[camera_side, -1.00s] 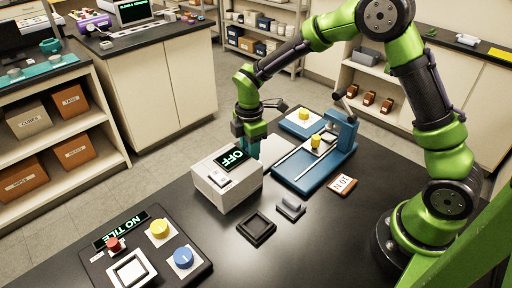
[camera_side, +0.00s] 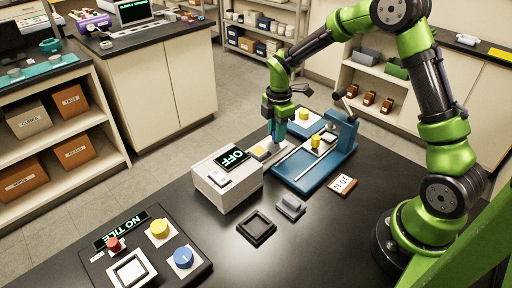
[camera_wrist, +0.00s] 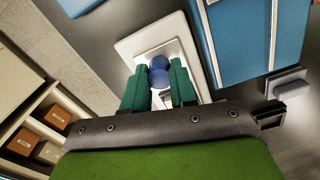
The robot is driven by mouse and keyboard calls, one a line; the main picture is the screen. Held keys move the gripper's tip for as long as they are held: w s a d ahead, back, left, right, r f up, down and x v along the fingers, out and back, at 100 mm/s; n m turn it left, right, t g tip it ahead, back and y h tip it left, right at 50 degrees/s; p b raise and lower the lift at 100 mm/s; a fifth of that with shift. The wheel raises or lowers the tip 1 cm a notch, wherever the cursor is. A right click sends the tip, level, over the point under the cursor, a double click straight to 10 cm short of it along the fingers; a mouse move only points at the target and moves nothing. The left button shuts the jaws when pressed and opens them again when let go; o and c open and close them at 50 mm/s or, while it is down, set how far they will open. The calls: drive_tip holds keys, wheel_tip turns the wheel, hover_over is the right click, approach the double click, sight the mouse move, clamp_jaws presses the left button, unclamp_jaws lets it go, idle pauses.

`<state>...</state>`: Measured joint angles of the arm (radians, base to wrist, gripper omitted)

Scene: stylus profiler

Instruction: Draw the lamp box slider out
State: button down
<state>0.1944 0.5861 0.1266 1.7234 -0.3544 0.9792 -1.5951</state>
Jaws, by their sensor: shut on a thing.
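The lamp box (camera_side: 225,190) is a white box on the dark bench in the side view, with a display reading OFF. Its pale slider (camera_side: 267,154) sticks out of the box's far right side, with a yellow piece (camera_side: 258,152) on it. My gripper (camera_side: 279,140) points down at the slider's outer end, apart from the box. In the wrist view, my gripper's green fingers (camera_wrist: 159,76) are shut on a round blue knob (camera_wrist: 158,62) over the pale slider plate (camera_wrist: 135,46). The fingers partly hide the knob and plate.
The blue profiler stage (camera_side: 318,165) stands close to the right of the slider. A black square frame (camera_side: 257,228), a grey block (camera_side: 291,207) and a label card (camera_side: 342,185) lie in front. A control panel (camera_side: 140,250) reading NO TILE sits at the front left.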

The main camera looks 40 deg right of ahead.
drive_tip(key=shift+d+r, duration=0.1)
drive_tip(key=shift+d, duration=0.85)
drive_tip(key=c, duration=1.2)
unclamp_jaws()
drive_tip(key=shift+a, duration=0.1)
drive_tip(key=shift+r, duration=0.35)
wheel_tip(320, 180, up, 16)
drive_tip(key=shift+r, duration=0.1)
